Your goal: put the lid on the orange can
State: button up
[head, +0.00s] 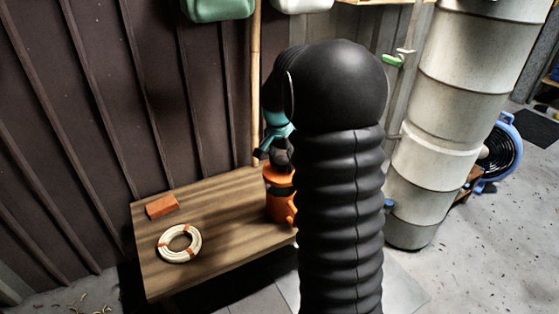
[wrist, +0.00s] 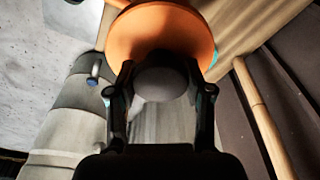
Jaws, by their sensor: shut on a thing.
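My gripper (wrist: 160,95) is shut on the dark rounded knob (wrist: 165,78) of an orange lid in the wrist view. The lid (wrist: 140,38) is a round disc beyond the fingertips, partly covered by the knob. In the head view, the orange can (head: 279,207) with a dark band stands at the right end of the wooden table, partly hidden behind my black arm. My gripper (head: 281,156) is right above it, with orange just below the fingers. I cannot tell whether the lid touches the can's rim.
The wooden table (head: 222,222) also carries a red-brown brick (head: 162,206) and a pale coil with orange ties (head: 179,244). A bamboo pole (head: 256,90) stands against the dark wall behind. A thick pale column (head: 436,150) and blue fan (head: 497,155) are at right.

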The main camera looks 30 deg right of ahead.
jog(key=shift+f+b, duration=1.4)
jog(key=shift+f, duration=1)
jog(key=shift+f, duration=0.2)
dwell(0.4)
jog(key=o, duration=1.3)
jog(key=o, duration=0.4)
jog(key=shift+r, duration=0.1)
